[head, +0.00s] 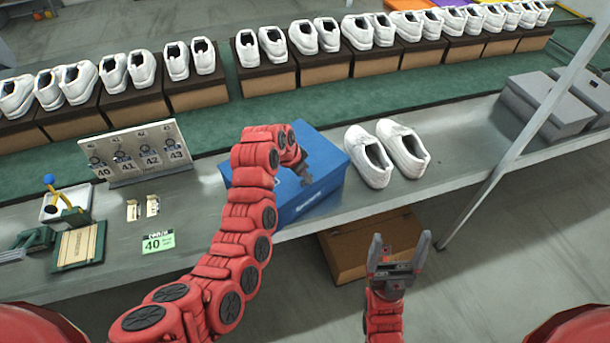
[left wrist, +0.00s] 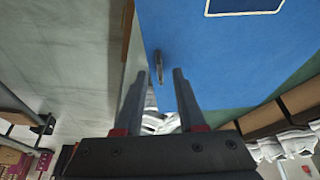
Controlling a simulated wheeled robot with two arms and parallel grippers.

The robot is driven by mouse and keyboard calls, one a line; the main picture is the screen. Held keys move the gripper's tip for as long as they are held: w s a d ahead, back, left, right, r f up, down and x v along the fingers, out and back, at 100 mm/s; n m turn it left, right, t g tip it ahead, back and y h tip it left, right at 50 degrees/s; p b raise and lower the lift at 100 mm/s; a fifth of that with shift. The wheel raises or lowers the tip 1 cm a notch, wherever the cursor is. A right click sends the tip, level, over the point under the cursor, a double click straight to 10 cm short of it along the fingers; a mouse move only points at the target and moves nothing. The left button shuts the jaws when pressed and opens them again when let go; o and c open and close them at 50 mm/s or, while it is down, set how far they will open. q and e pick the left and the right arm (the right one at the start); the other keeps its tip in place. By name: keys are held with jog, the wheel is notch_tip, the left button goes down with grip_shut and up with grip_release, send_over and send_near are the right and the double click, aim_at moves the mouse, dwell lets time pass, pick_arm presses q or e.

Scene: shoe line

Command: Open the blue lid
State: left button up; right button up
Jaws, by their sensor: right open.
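The blue shoe box with its blue lid (head: 322,150) sits on the grey table near its front edge, and the lid looks closed. My right gripper (head: 397,252) is open and empty, in front of the table.
White shoes (head: 388,154) stand right of the box. A brown carton (head: 345,258) is below the table edge. A rack with number tags (head: 138,152), a green card (head: 158,242) and small tools are at left. Grey boxes (head: 548,108) stand at right. Shoes on boxes line the green belt behind.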

pick_arm(q)
jog(key=shift+x, duration=0.9)
grip_shut()
dwell(0.9)
